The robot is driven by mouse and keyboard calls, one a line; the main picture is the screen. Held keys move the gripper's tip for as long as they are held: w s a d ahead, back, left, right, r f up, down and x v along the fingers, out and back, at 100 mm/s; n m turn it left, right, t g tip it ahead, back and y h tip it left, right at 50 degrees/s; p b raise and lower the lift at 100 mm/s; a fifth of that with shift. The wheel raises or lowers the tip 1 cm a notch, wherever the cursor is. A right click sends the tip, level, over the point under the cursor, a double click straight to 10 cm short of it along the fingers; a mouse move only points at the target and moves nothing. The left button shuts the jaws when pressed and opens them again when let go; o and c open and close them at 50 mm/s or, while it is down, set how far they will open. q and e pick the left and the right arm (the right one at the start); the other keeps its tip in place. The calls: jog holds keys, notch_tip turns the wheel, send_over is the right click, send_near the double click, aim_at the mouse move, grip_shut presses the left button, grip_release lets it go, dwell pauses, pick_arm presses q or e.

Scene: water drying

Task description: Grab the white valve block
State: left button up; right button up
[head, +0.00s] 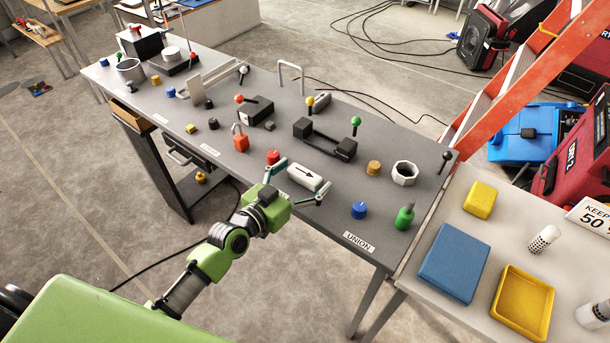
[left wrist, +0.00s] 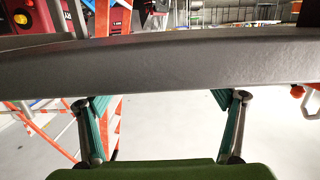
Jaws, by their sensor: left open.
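The white valve block (head: 305,178), a low pale block with a black arrow on its top, sits on the grey workbench (head: 240,178) near its front edge. My left gripper (head: 297,182) is open and empty at that edge. In the head view its two fingers appear spread on either side of the block; I cannot tell their height or whether they touch it. In the left wrist view the two fingers (left wrist: 160,102) are apart, and a wide grey band crosses in front of their tips. The block cannot be made out there. My right gripper is not in view.
A red cylinder (head: 273,157) stands close to the left finger. A blue knob (head: 359,210) and a green bottle-shaped piece (head: 404,217) stand to the right. A black fixture (head: 325,139) lies behind. A side table with a blue box (head: 454,258) adjoins at right.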

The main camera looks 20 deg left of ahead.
pick_arm(q)
jog(key=shift+w+d+f, duration=0.1)
jog(key=shift+w+d, duration=0.05)
jog(key=shift+w, duration=0.2)
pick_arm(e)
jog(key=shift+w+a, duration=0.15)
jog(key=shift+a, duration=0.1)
pick_arm(q)
jog(key=shift+c, duration=0.3)
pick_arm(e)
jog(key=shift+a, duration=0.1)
pick_arm(q)
jog(key=c, duration=1.2)
jog(key=shift+o, duration=0.2)
